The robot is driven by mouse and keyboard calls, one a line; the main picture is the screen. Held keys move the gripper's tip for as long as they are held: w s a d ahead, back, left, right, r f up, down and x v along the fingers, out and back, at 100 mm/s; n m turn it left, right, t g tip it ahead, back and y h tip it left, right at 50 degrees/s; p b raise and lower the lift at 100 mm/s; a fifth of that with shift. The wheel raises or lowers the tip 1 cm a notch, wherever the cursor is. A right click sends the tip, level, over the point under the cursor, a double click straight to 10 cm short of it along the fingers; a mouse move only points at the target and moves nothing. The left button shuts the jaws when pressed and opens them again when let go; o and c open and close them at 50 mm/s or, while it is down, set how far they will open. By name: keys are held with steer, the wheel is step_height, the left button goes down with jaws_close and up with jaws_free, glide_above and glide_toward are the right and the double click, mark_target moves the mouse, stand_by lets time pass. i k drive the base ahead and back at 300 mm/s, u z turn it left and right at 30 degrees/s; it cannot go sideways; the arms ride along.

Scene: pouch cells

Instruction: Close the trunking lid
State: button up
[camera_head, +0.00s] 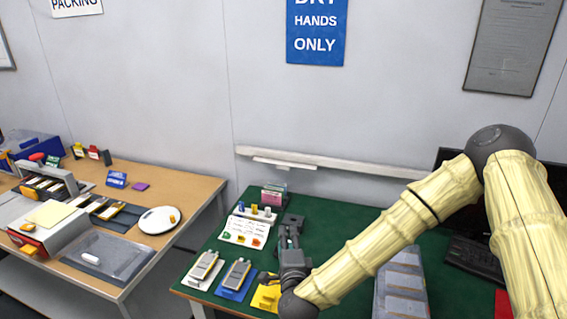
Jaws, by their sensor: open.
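A long white trunking (345,166) runs along the wall behind the green table, and its right part passes behind my arm. A short pale strip (284,164), which looks like the trunking lid, juts out along its lower edge near the left end. How far it stands open is hard to tell. My gripper (290,228) is open and appears empty over the green table, below and in front of the strip, clear of it. Its fingers point toward the wall.
The green table (345,226) holds a white sheet with coloured pieces (246,231), a small stack (273,193), pouch cells on coloured pads (236,275), a grey case (402,283) and a keyboard (474,257). A cluttered wooden table (185,184) stands left, across a gap.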

mark_target(281, 165)
steer(key=i, duration=1.05)
